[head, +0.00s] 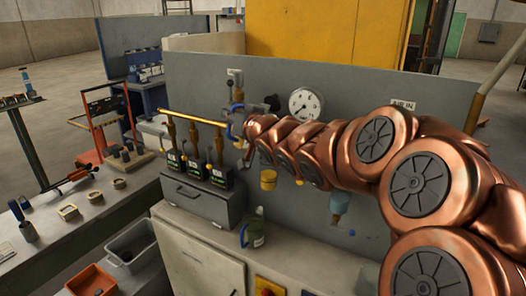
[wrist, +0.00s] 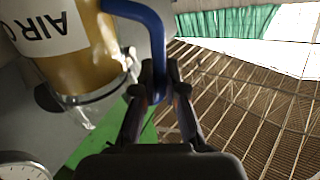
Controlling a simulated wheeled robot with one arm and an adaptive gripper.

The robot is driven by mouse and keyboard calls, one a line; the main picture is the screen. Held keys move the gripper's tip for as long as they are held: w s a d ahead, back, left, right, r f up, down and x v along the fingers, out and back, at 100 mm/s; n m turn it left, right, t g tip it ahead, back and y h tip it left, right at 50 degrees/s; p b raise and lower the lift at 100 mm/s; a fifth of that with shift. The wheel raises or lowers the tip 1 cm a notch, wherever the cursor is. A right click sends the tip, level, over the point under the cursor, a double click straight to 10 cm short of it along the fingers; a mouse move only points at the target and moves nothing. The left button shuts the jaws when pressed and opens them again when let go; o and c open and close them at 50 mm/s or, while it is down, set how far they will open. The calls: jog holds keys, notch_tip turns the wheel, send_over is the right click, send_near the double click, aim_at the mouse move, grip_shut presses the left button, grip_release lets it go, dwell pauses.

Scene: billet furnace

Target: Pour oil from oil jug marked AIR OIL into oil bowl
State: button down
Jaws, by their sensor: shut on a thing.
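The oil jug marked AIR OIL (wrist: 92,62) fills the upper left of the wrist view. It holds amber oil, and its partly cropped label reads upside down there. My gripper (wrist: 160,82) is shut on its blue handle (wrist: 154,32). In the head view my gripper's end is small and near the grey panel, and I cannot make out the held jug clearly. A small yellow cup (head: 268,180) shows below my arm and may be the oil bowl; I cannot be sure. A pale blue cup (head: 340,204) is farther right on the panel. No oil stream can be made out clearly.
Another jug with a blue handle (head: 252,234) stands on the cabinet below. Several dark-bodied units (head: 195,165) under a brass pipe stand on a grey drawer box (head: 195,200). A round gauge (head: 306,104) is on the grey panel (head: 195,75). An orange bin (head: 92,281) is at lower left.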

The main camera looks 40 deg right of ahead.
jog(key=shift+r+p, duration=0.3)
jog(key=shift+p, duration=0.1)
jog(key=shift+w+r+m+p, duration=0.1)
jog(key=shift+r+m+p, duration=0.3)
jog(key=shift+m+p, duration=0.15)
jog(key=shift+d+r+m+p, duration=0.1)
jog(key=shift+r+m+p, duration=0.15)
jog(key=shift+p, duration=0.2)
jog(key=shift+r, duration=0.2)
dwell(0.7)
jog(key=shift+d+r+m+p, duration=0.2)
jog(key=shift+r+m+p, duration=0.65)
jog(key=shift+p, duration=0.25)
jog(key=shift+g, duration=0.3)
jog(key=shift+d+r, duration=0.1)
jog(key=shift+d+r+m+y+p, duration=0.15)
jog(key=shift+d+r+m+p, duration=0.05)
jog(key=shift+r+m+p, duration=0.25)
jog(key=shift+d+r+m+y+p, duration=0.2)
jog(key=shift+r+m+p, duration=0.1)
jog(key=shift+r+m, duration=0.15)
